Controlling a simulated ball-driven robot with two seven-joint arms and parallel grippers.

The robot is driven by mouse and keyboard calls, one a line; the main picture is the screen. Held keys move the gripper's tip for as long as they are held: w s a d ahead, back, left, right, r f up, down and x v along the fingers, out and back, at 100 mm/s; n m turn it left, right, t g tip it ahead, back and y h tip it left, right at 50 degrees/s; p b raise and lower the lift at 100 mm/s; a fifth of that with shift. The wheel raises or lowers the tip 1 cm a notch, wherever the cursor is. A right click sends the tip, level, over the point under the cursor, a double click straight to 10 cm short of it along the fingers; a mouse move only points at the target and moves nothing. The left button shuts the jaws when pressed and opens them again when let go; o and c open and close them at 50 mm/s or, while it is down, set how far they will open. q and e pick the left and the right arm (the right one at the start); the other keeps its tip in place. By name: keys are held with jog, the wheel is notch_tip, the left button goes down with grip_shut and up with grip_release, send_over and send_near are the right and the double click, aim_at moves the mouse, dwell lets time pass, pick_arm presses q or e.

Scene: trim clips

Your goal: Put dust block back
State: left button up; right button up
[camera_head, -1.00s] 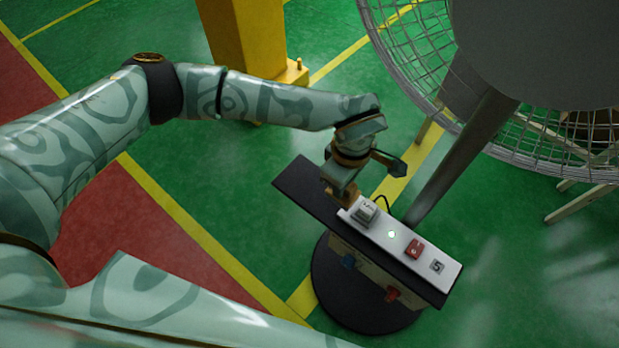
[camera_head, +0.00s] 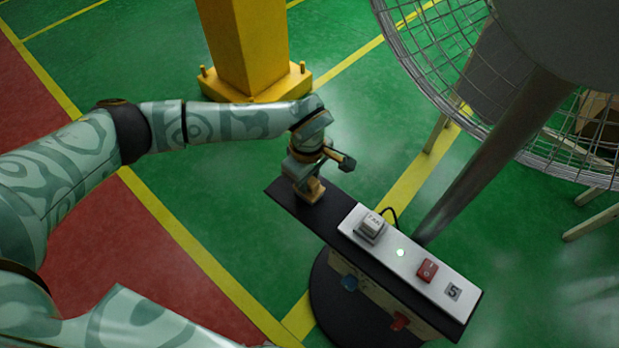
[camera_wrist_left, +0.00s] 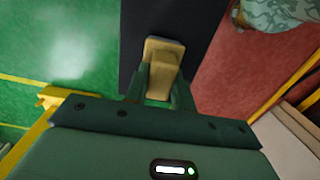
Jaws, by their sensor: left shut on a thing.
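My left gripper (camera_head: 305,178) is shut on a tan block (camera_head: 313,191), the dust block by its look. They are over the bare left end of the dark stand top (camera_head: 290,205). In the left wrist view the tan block (camera_wrist_left: 164,52) sits between the green fingers (camera_wrist_left: 160,88), its end pointing at the dark surface (camera_wrist_left: 195,30). I cannot tell whether the block touches the surface. My right gripper is not in view.
A white strip (camera_head: 388,246) on the stand carries a switch marked FAN (camera_head: 372,225), a lit lamp, a red switch (camera_head: 428,269) and a "5" plate. A large caged fan (camera_head: 440,60) stands behind right. A yellow post (camera_head: 245,50) stands behind.

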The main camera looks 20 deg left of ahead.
pick_arm(q)
jog(key=shift+s, duration=0.1)
jog(key=o, duration=1)
jog(key=shift+c, duration=0.2)
notch_tip(320, 180, up, 6)
jog(key=p, duration=0.3)
notch_tip(320, 180, up, 6)
jog(key=p, duration=0.2)
jog(key=shift+p, duration=0.3)
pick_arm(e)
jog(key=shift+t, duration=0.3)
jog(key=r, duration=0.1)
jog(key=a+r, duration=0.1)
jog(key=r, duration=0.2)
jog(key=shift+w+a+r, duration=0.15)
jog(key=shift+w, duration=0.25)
